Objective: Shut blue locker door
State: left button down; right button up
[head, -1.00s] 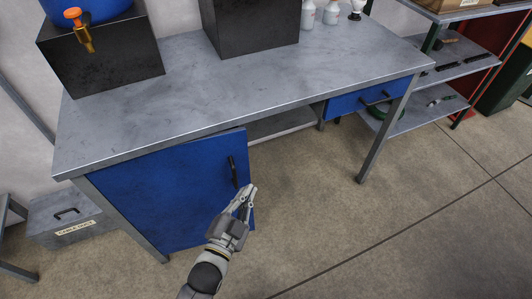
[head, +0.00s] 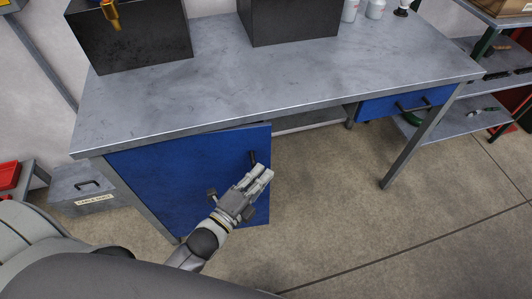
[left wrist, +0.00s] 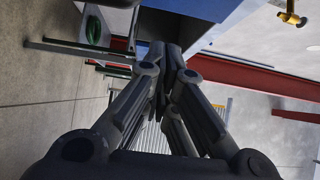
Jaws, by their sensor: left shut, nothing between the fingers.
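The blue locker door (head: 180,185) is under the left end of the grey workbench. It stands ajar, its right edge swung out from the bench. Its dark upright handle (head: 253,157) is near the right edge. My left gripper (head: 262,175) is in front of the door's right part, just below the handle. Its fingers are shut and empty, pointing up and right. I cannot tell whether they touch the door. In the left wrist view the fingertips (left wrist: 170,55) are together. My right gripper is not in view.
The workbench top (head: 220,85) carries black boxes and bottles. A blue drawer (head: 405,102) is at its right end. A grey case (head: 85,190) stands on the floor to the left, and shelves (head: 460,120) to the right. The floor right of the door is clear.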

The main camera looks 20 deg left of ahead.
aim_at(265, 154)
pick_arm(q)
jog(key=shift+w+a, duration=0.2)
jog(key=shift+w, duration=1.45)
jog(key=shift+w+a, duration=0.2)
jog(key=shift+w, duration=1.4)
jog(key=shift+w+a, duration=0.1)
